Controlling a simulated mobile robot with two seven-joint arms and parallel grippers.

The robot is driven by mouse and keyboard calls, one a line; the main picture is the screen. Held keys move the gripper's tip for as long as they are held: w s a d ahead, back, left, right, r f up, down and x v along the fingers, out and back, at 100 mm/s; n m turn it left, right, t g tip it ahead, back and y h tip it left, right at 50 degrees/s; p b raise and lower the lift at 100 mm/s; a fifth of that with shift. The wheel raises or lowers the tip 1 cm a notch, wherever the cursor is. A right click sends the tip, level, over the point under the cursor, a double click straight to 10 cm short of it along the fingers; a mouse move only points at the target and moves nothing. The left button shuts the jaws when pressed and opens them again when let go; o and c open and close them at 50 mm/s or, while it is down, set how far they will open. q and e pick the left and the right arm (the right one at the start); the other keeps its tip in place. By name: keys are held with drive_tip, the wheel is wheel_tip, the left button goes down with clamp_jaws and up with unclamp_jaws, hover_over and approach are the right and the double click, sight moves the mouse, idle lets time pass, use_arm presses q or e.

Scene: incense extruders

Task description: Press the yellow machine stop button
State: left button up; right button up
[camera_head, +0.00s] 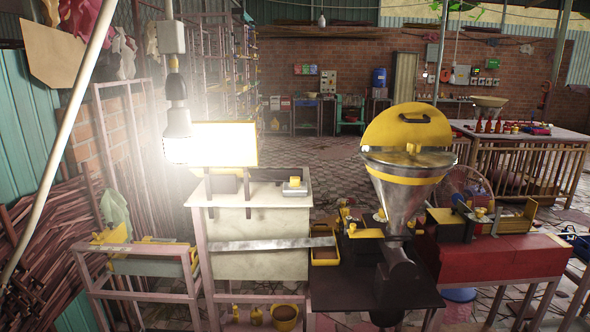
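A machine with a metal funnel hopper (404,200) and a yellow lid (408,128) stands right of centre on a dark table (340,285). Small yellow parts (345,212) sit beside the hopper's lower end. A small grey box with a yellowish top (295,187) lies on the pale cabinet (260,255) left of the machine. I cannot tell which of these small parts is the stop button; each is too small to read. Neither of my grippers shows in this view.
A bright lamp (178,140) hangs at left before a lit yellow-framed panel (222,144). A red table (500,258) stands right of the machine. A wooden-railed table (525,150) is farther back right. Patterned floor (330,165) lies open behind the cabinet.

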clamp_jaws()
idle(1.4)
